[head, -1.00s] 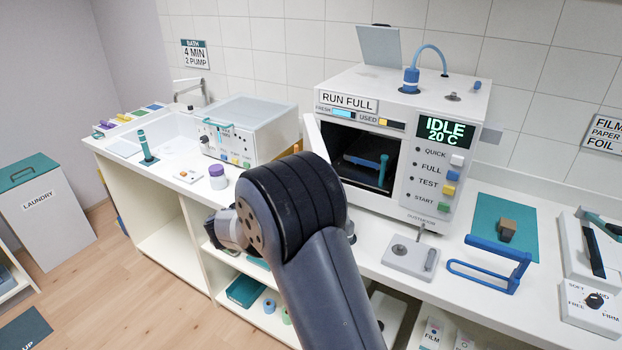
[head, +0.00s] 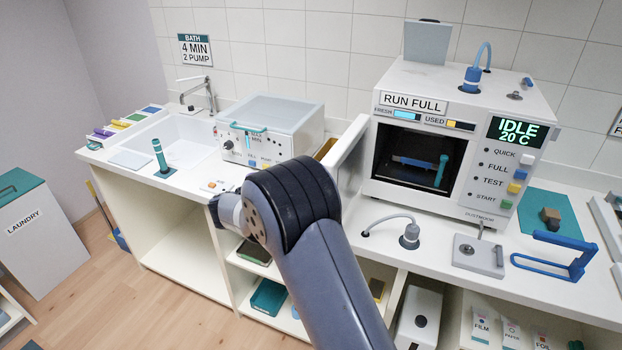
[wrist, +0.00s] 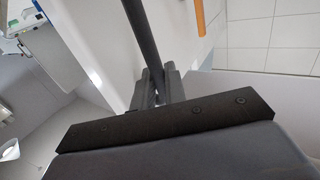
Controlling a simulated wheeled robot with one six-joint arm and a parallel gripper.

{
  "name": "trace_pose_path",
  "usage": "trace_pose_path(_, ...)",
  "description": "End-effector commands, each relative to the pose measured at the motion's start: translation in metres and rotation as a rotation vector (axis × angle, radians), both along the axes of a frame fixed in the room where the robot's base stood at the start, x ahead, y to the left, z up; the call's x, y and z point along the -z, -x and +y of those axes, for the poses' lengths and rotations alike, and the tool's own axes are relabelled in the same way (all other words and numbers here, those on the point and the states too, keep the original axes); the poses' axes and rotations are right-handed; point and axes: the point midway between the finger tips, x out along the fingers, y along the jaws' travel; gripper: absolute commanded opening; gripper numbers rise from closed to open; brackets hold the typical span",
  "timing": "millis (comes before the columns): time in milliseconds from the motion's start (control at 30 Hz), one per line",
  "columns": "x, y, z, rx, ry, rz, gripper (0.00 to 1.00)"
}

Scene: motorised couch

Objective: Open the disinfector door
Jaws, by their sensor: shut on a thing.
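The disinfector (head: 460,140) is a white box on the counter with a RUN FULL sign and a display reading IDLE 20 C. Its door (head: 347,143) stands open, swung out to the left of the dark chamber. A blue tray with a teal upright part (head: 440,170) sits inside. My gripper (wrist: 159,85) is shut on a dark bar, the door handle (wrist: 141,30), in the wrist view. In the head view my arm hides the gripper and the handle.
A white bath unit (head: 268,130) and a teal-handled tool (head: 160,155) stand left of the door. A grey hose fitting (head: 409,236), a small grey plate device (head: 478,254) and a blue frame (head: 560,258) lie in front and to the right.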

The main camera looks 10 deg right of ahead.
Motion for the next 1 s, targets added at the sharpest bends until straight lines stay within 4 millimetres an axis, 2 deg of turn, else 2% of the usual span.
trace_pose_path(533, -0.0006, -0.001, -0.0005, 0.018, 0.001, 0.0, 0.0)
trace_pose_path(567, -0.0006, -0.001, -0.0005, 0.018, 0.001, 0.0, 0.15)
trace_pose_path(733, -0.0004, -0.0009, 0.0, 0.017, 0.0, 0.0, 0.29)
trace_pose_path(1000, 0.0001, -0.0005, 0.0011, 0.016, 0.0, 0.0, 0.3)
